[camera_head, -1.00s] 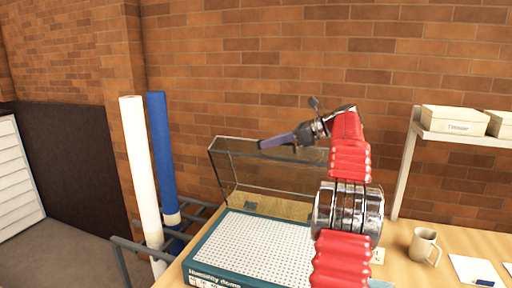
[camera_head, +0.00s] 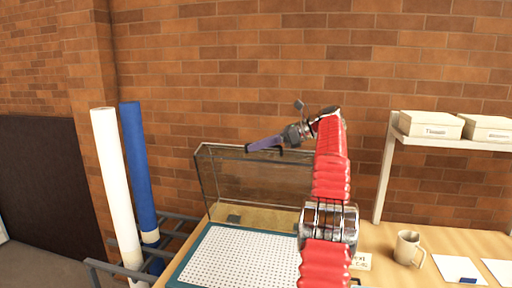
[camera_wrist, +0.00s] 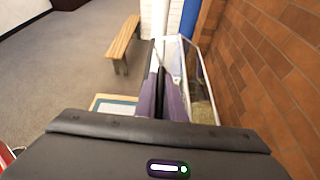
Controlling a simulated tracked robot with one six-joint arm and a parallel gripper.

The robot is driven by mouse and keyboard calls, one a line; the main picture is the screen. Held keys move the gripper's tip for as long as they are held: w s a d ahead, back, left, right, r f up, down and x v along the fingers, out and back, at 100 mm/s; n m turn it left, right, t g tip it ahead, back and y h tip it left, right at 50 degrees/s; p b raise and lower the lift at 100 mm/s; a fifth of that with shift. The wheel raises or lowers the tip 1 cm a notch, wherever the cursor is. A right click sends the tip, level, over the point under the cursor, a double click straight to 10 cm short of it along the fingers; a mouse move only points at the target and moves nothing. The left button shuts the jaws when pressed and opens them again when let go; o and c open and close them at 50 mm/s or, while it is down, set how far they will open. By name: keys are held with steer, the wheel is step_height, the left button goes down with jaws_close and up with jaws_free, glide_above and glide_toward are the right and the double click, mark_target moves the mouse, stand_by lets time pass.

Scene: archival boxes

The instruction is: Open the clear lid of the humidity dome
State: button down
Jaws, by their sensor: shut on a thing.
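The humidity dome has a teal base with a white perforated tray (camera_head: 240,255) on the bench. Its clear lid (camera_head: 252,182) with a dark frame stands raised, close to upright, along the back of the base. My gripper (camera_head: 264,145) is at the lid's top edge, coming from the right, and is shut on the lid, near a small dark piece on that edge. The exact contact is too small to tell. In the wrist view, the dark purple fingers (camera_wrist: 160,97) lie beside the lid's frame (camera_wrist: 203,80). My red arm hides the base's right side.
A brick wall (camera_head: 250,70) rises close behind the lid. A white roll (camera_head: 115,190) and a blue roll (camera_head: 139,170) stand left in a grey rack. A mug (camera_head: 408,248), cards (camera_head: 458,269) and a shelf with boxes (camera_head: 431,125) are right. A wooden bench (camera_wrist: 123,43) stands on the floor.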

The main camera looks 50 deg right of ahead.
steer(key=shift+s+d+f, duration=0.15)
steer(key=shift+s+d, duration=0.05)
steer(key=c, duration=2.1)
jaws_free()
steer(key=shift+a, duration=0.25)
steer(key=shift+a, duration=0.1)
